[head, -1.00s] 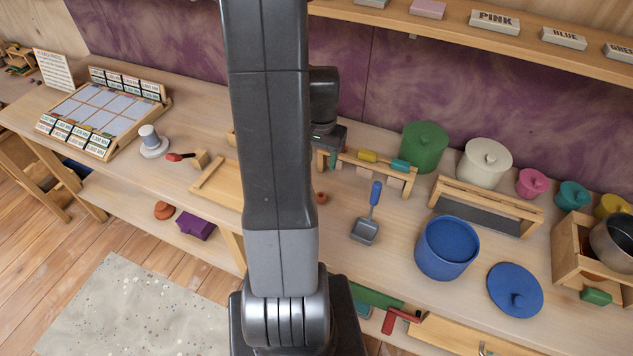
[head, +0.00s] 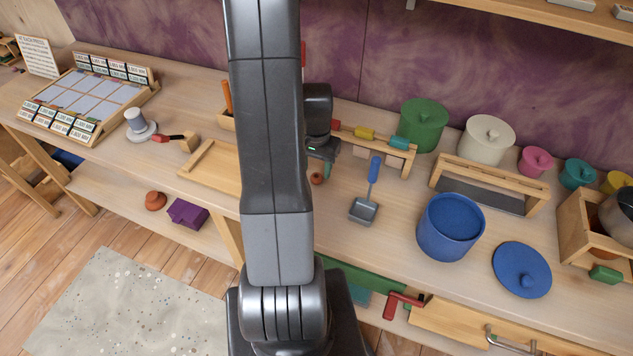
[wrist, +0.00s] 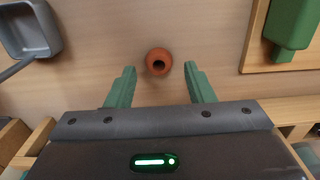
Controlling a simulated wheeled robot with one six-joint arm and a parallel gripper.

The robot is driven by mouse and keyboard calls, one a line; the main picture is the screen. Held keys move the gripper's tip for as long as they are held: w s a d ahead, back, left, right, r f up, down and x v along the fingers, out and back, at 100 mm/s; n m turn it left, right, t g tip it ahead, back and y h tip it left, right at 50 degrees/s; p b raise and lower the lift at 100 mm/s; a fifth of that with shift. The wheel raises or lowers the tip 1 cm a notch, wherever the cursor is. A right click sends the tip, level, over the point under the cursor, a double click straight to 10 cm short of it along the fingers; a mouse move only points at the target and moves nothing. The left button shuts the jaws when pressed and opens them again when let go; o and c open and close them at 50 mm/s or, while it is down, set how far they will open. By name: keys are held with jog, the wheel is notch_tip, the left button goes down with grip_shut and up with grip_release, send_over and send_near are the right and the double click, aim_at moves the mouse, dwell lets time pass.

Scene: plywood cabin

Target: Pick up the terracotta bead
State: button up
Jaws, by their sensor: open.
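The terracotta bead (wrist: 159,62) is a small round orange-brown piece with a dark hole. It lies on the bench top and also shows in the head view (head: 317,179), just right of my arm. My gripper (wrist: 160,78) has two green fingers, open and apart, one on each side of the bead's near edge in the wrist view. Nothing is between the fingers' pads except bare wood and the bead just past the tips. In the head view my gripper (head: 320,160) is partly hidden by my arm, right above the bead.
A wooden tray (head: 212,170) is to the left. The blue pot (head: 449,232) stands farther right. Bare bench surrounds the bead.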

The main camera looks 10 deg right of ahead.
notch_tip(320, 180, down, 2)
jog(key=shift+f+b, duration=0.2)
jog(key=shift+b, duration=0.25)
jog(key=shift+c, duration=0.2)
jog(key=c, duration=0.9)
jog(key=shift+r, duration=0.15)
notch_tip(320, 180, up, 10)
jog(key=shift+b, duration=0.3)
